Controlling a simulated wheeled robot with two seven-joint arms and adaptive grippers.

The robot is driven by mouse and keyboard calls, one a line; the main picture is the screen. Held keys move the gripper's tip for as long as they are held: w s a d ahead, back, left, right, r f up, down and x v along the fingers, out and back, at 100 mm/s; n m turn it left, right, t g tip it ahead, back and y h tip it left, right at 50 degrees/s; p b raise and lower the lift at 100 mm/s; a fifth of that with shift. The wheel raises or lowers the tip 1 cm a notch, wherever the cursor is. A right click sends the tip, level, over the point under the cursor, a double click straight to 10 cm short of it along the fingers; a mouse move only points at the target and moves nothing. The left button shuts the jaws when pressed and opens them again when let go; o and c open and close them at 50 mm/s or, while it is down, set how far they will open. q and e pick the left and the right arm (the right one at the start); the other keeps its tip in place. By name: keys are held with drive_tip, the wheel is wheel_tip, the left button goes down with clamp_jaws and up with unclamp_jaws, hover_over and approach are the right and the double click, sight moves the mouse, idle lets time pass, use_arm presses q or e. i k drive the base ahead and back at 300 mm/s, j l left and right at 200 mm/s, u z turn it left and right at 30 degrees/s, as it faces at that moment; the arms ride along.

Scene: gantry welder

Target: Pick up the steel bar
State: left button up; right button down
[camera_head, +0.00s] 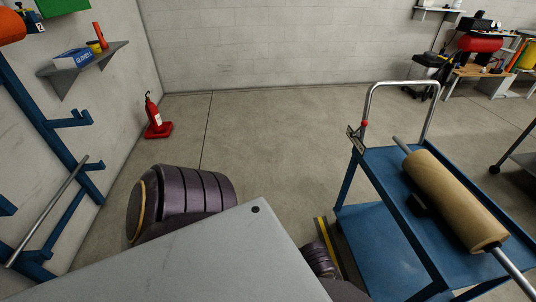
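A thin steel bar (50,209) rests slanted across the blue arms of a wall rack (68,168) at the left. A second metal bar runs through a tan roll (452,197) on the blue cart (378,229) at the right, its ends showing at both ends of the roll. I cannot tell from the picture alone which bar the task names. Neither of my grippers shows in the head view, so their state and distance to the bars are hidden.
A red fire extinguisher (152,113) stands by the left wall. A grey shelf (85,66) with a blue box (73,59) juts out above it. The cart has a raised metal handle (402,84). A cluttered bench (475,70) stands at the back right. The middle floor is clear.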

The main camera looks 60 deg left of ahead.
sight(22, 243)
drive_tip(key=k+j+u, duration=0.1)
drive_tip(key=u, duration=0.4)
drive_tip(key=j+u, duration=0.25)
drive_tip(key=u, duration=0.2)
drive_tip(key=j+u, duration=0.2)
drive_tip(key=u, duration=0.3)
drive_tip(key=j+u, duration=0.2)
drive_tip(key=u, duration=0.25)
drive_tip(key=j+u, duration=0.2)
drive_tip(key=u, duration=0.3)
drive_tip(key=i+j+u, duration=0.1)
drive_tip(key=u, duration=0.35)
drive_tip(key=i+j+u, duration=0.1)
drive_tip(key=u, duration=0.4)
drive_tip(key=i+j+u, duration=0.15)
drive_tip(key=u, duration=0.3)
drive_tip(key=i+l+u, duration=0.25)
drive_tip(key=l+u, duration=0.25)
drive_tip(key=l, duration=0.2)
drive_tip(key=i, duration=0.05)
